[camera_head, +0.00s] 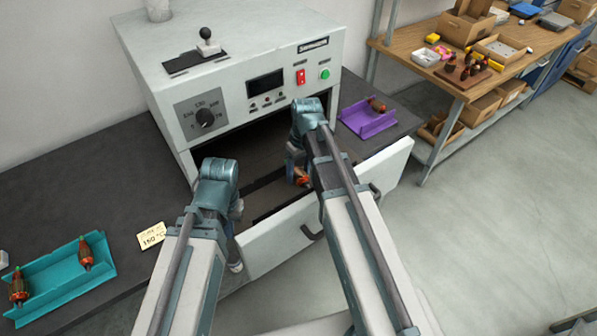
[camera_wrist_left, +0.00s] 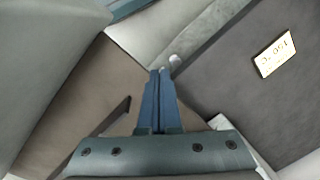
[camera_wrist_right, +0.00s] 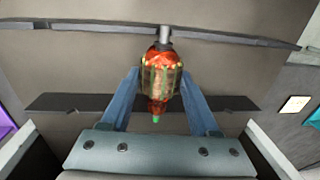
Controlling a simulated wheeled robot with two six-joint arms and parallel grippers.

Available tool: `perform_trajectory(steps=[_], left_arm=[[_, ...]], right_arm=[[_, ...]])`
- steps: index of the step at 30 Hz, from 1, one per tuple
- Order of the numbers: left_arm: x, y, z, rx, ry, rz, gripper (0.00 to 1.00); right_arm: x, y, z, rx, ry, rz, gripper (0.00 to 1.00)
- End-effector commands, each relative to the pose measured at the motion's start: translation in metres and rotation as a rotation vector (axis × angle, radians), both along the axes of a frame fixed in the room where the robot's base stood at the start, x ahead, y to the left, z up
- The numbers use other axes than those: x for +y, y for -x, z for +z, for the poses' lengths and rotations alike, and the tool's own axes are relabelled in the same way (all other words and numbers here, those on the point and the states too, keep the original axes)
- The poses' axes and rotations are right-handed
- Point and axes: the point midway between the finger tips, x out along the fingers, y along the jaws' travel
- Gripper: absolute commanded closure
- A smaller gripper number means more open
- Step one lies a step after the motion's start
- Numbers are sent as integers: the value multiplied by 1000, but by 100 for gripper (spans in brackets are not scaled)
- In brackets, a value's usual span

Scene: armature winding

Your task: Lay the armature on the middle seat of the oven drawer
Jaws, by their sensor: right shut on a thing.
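The armature (camera_wrist_right: 160,80), with orange-red windings and a striped core, is between the fingers of my right gripper (camera_wrist_right: 158,100). In the head view my right gripper (camera_head: 298,172) is over the pulled-out oven drawer (camera_head: 285,238), and the armature (camera_head: 302,179) partly shows. In the right wrist view its grey shaft end overlaps a dark notched rail (camera_wrist_right: 90,28). A second rail (camera_wrist_right: 70,102) passes behind the fingers. I cannot tell whether the shaft touches the seats. My left gripper (camera_wrist_left: 157,98) is shut and empty by the drawer's left end.
The oven (camera_head: 240,60) stands behind the drawer. A purple tray (camera_head: 362,124) with one armature lies right of it. A teal tray (camera_head: 62,282) with two armatures lies at the left, near a temperature card (camera_head: 151,236). A shelf (camera_head: 480,60) with boxes stands at the right.

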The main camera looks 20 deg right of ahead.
Motion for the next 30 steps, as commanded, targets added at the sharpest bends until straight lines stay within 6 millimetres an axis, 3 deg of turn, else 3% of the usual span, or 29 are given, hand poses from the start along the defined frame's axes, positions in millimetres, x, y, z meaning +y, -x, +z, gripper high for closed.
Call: perform_trajectory(steps=[17,18,24,30], left_arm=[[0,0,-3,0,0,0,100],[0,0,-3,0,0,0,100],[0,0,-3,0,0,0,100],[0,0,-4,0,0,0,100]], right_arm=[[0,0,-3,0,0,0,100],[0,0,-3,0,0,0,37],[0,0,-3,0,0,0,4],[0,0,-4,0,0,0,4]])
